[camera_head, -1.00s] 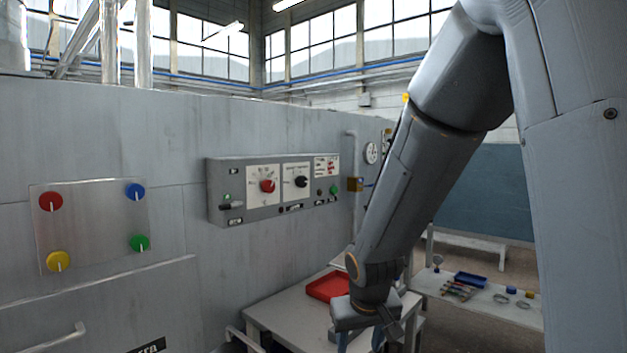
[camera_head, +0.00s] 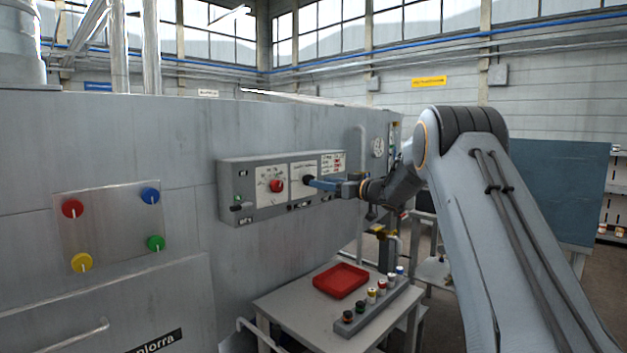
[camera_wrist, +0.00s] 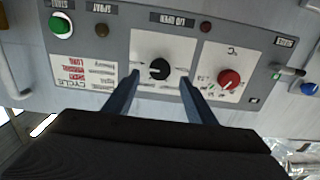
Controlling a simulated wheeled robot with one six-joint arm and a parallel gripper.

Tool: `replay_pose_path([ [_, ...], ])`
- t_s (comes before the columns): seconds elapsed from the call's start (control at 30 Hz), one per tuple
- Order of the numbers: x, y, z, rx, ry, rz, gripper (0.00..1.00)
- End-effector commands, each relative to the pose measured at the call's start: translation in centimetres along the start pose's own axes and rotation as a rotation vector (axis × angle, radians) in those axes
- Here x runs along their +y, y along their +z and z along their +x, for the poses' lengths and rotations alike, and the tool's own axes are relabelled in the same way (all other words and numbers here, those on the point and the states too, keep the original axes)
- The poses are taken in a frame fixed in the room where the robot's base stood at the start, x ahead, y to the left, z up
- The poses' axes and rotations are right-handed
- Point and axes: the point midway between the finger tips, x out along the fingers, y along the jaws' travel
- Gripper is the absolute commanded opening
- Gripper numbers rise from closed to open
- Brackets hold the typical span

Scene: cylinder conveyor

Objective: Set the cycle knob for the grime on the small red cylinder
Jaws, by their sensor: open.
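The black cycle knob (camera_wrist: 159,69) sits on a white dial plate of the grey control panel (camera_head: 237,212). The wrist view shows the panel upside down. A pale mark on the knob points roughly left there; the exact setting is too small to read. My gripper (camera_wrist: 159,80) is open, its two blue fingers on either side of the knob with gaps visible. In the head view my gripper (camera_head: 318,184) is at the panel front and partly covers the knob. Several small cylinders stand in a grey rack (camera_head: 378,311); a reddish one (camera_head: 382,284) is among them, its grime unreadable.
A red dial knob (camera_wrist: 229,79) is beside the black knob, with a green button (camera_wrist: 60,25) and a card with red print (camera_wrist: 82,68) on the other side. A red tray (camera_head: 341,281) lies on the table below. Coloured knobs are on a left plate (camera_head: 108,220).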

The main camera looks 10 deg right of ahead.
Motion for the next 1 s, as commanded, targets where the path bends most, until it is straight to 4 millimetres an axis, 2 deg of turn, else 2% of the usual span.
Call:
replay_pose_path([
  [0.1, -0.1, -0.1, 2.1, 0.0, -0.001, 0.0, 0.51],
  [0.3, -0.1, 0.0, 4.5, 0.0, 0.001, 0.0, 0.51],
  [0.47, 0.0, 0.0, 5.4, -0.001, 0.002, -0.001, 0.51],
  [0.73, 0.0, 0.0, 5.5, 0.0, 0.003, -0.001, 0.51],
  [0.9, 0.0, 0.0, 5.5, 0.0, 0.003, -0.001, 0.22],
  [1.0, 0.0, 0.0, 5.5, 0.0, 0.003, -0.001, 0.1],
])
